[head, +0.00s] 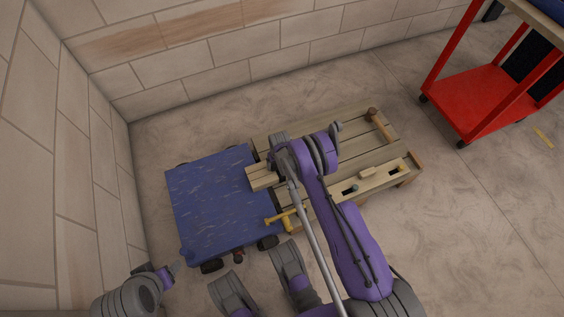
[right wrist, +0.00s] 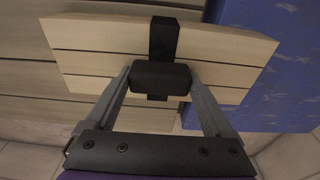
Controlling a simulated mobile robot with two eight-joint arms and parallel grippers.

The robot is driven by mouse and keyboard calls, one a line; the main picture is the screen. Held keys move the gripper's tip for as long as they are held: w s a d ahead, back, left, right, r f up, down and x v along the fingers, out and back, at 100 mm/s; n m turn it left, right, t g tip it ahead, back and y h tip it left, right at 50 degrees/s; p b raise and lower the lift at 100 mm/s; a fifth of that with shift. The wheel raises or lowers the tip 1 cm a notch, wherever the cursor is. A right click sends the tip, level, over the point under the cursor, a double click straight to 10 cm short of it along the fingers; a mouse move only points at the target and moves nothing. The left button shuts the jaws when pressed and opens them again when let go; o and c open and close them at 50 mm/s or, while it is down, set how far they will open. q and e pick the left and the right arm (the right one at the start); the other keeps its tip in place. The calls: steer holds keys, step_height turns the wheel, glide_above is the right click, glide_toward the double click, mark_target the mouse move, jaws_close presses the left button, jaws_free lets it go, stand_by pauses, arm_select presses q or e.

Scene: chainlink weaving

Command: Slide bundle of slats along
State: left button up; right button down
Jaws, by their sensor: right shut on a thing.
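The bundle of pale wooden slats (head: 261,178) lies at the border between the wooden bench and the blue-topped platform. In the right wrist view the bundle (right wrist: 85,40) has a black band around it with a black block (right wrist: 161,78) on top. My right gripper (right wrist: 161,84) is shut on that block, one finger on each side. The bundle's right end overlaps the blue top in that view. In the head view my right gripper (head: 277,151) is partly hidden by its own wrist. My left gripper (head: 174,268) is at the lower left, apart from the bundle; its fingers are too small to read.
The blue-topped platform (head: 205,205) on wheels stands against the plank bench (head: 350,150). A yellow clamp (head: 285,216) sits at their near border. The bench carries small blocks and a knob (head: 372,113). A red cart (head: 485,100) stands at the upper right. Most of the blue top is clear.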

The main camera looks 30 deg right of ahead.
mark_target(260, 173)
steer(key=shift+w+a, duration=0.25)
steer(key=shift+a, duration=1.85)
steer(key=shift+w+a, duration=0.2)
steer(key=shift+a, duration=1.9)
steer(key=shift+w+a, duration=0.35)
steer(key=shift+a, duration=2.6)
steer(key=shift+w+a, duration=0.3)
steer(key=shift+a, duration=2.7)
steer(key=shift+w+a, duration=0.35)
steer(key=shift+a, duration=2.6)
jaws_free()
step_height(260, 173, up, 11)
steer(key=s+p, duration=0.1)
steer(key=p, duration=0.2)
steer(key=shift+s, duration=0.15)
